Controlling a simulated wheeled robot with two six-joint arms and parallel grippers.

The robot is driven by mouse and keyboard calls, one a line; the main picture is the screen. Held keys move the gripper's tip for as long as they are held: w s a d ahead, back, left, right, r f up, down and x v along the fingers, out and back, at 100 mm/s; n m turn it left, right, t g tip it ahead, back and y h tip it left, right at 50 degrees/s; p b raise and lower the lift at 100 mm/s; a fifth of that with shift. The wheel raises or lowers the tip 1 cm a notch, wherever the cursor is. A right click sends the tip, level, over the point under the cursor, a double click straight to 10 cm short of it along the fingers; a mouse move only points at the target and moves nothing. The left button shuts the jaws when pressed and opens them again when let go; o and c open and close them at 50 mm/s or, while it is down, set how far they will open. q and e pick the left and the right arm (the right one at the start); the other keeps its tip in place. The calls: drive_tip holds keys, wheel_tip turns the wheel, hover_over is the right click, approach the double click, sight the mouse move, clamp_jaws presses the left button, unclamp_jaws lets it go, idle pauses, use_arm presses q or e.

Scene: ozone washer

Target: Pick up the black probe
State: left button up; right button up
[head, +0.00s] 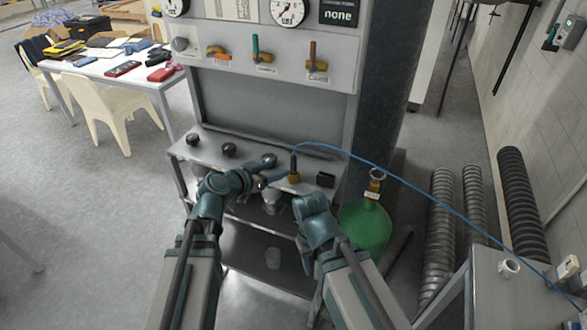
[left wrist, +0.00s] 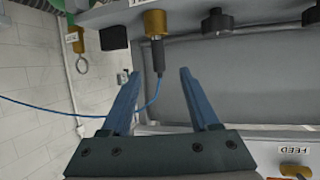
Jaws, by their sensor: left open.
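The black probe (head: 293,163) stands upright in a brass fitting (head: 294,179) on the washer's shelf, with a blue cable (head: 400,184) from its top. In the left wrist view the probe (left wrist: 158,57) hangs from the brass fitting (left wrist: 154,23), as that picture is turned over. My left gripper (head: 273,180) is just left of the probe in the head view. It is open, and in the left wrist view its fingers (left wrist: 160,75) point toward the probe, one on each side in the picture. Contact does not show. My right gripper (head: 310,206) is in front of the shelf; its fingers are hidden.
Black knobs (head: 228,149) line the shelf, and a black block (head: 325,180) sits right of the fitting. A green cylinder (head: 365,230) stands at right. The cable runs to a side table (head: 505,300). Valves (head: 317,67) are on the panel above.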

sight(291, 164)
use_arm(q)
drive_tip(key=b+x, duration=0.2)
drive_tip(key=x, duration=0.4)
drive_tip(key=shift+w+d+f, duration=0.1)
drive_tip(key=shift+w+f, duration=0.15)
drive_tip(key=shift+f, duration=0.05)
drive_tip(key=shift+w+d+f+b, duration=0.15)
drive_tip(key=shift+w+d+b, duration=0.2)
drive_tip(key=shift+w+d, duration=0.05)
drive_tip(key=shift+f, duration=0.1)
drive_tip(key=shift+w+d+f+b, duration=0.2)
drive_tip(key=shift+w+f+b, duration=0.05)
drive_tip(key=shift+b, duration=0.1)
drive_tip(key=b+x, duration=0.2)
drive_tip(key=x, duration=0.1)
drive_tip(key=shift+w+d+f, duration=0.1)
drive_tip(key=shift+d+f, duration=0.1)
drive_tip(key=shift+f, duration=0.25)
drive_tip(key=shift+w+d+f, duration=0.1)
drive_tip(key=shift+w+d, duration=0.15)
drive_tip(key=shift+w, duration=0.1)
drive_tip(key=shift+s, duration=0.1)
drive_tip(key=shift+c, duration=0.2)
clamp_jaws()
